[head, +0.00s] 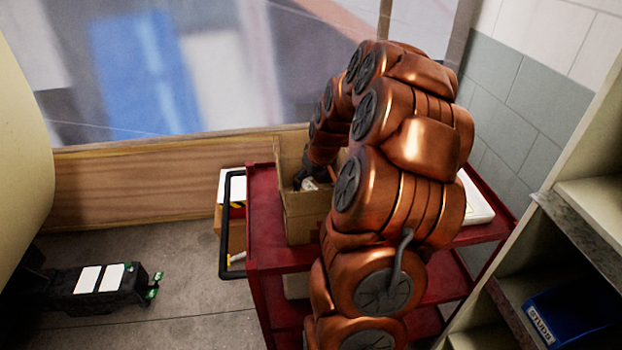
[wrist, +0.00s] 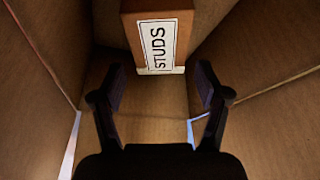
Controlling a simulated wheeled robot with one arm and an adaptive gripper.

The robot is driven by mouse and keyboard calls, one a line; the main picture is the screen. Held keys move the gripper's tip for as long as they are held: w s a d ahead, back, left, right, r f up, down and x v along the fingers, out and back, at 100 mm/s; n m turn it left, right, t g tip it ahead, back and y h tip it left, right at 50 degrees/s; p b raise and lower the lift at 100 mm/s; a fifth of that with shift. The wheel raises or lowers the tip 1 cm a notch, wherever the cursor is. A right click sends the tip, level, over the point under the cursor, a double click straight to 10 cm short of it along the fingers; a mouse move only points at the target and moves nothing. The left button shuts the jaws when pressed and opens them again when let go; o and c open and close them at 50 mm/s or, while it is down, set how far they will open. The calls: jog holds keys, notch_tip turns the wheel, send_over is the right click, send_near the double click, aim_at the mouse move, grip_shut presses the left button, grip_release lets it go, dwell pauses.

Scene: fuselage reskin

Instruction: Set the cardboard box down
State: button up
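A brown cardboard box with a white STUDS label (wrist: 183,30) shows at the top middle of the wrist view. It is inside a larger open-topped cardboard carton (head: 306,222), whose walls (wrist: 45,70) surround the wrist view. The carton sits on the red cart (head: 262,215) in the head view. My gripper (wrist: 160,72) is inside the carton with its two dark fingers spread and nothing between them. The STUDS box lies just beyond the fingertips, and no finger visibly grips it. In the head view my gripper is partly hidden by the carton and my arm.
The cart has a black handle (head: 230,225) on its left and a white item (head: 476,203) at its right. Grey shelves (head: 595,215) with a blue STUDS bin (head: 568,318) stand at the right. A dark machine (head: 95,285) stands on the floor at left.

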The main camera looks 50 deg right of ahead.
jog(key=shift+o, duration=0.7)
jog(key=shift+r+p, duration=0.85)
jog(key=shift+p, duration=0.1)
jog(key=shift+s+r+b, duration=0.15)
jog(key=shift+r+b, duration=0.1)
jog(key=shift+b, duration=0.3)
jog(key=b+v, duration=0.2)
jog(key=v, duration=0.9)
jog(key=shift+b, duration=0.3)
